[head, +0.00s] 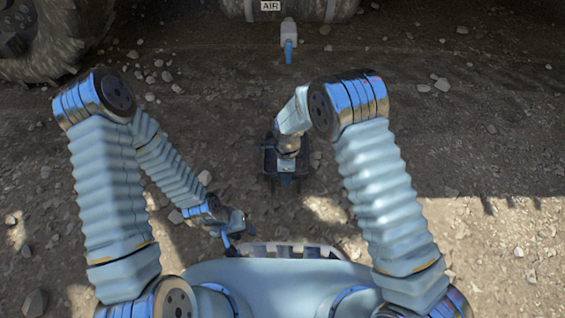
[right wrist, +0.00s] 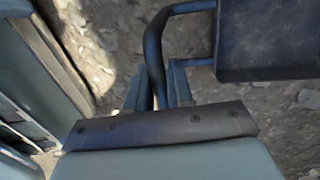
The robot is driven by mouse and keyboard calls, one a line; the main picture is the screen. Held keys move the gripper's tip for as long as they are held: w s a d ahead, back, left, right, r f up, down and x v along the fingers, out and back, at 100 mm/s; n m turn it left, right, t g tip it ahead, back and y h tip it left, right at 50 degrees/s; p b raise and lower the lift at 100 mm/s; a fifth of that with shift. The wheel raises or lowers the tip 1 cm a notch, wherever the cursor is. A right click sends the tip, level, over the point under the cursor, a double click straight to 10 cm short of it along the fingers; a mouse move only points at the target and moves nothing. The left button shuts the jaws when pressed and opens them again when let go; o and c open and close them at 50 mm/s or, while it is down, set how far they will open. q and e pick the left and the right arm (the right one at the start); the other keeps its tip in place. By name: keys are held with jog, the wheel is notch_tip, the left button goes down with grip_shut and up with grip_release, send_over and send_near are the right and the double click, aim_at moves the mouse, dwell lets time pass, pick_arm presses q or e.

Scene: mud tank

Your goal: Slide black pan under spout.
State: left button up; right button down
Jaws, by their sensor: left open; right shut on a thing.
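The black pan (head: 269,162) lies on the dirt in the middle of the head view, partly hidden under my right arm. In the right wrist view the flat dark pan (right wrist: 268,42) is at the upper right, with a bent bar handle (right wrist: 153,55). My right gripper (right wrist: 157,88) is shut on that handle. The spout (head: 289,38), a grey block with a blue lower part, hangs below the tank at the top of the head view, beyond the pan with bare ground between. My left gripper (head: 236,230) is open and empty, low near my base.
The dark tank (head: 310,10) with an "AIR" label is at the top edge. A large muddy tyre (head: 62,40) fills the upper left. Small stones lie scattered on the dirt. The ground between pan and spout looks mostly clear.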

jog(key=w, duration=1.6)
jog(key=shift+d, duration=0.1)
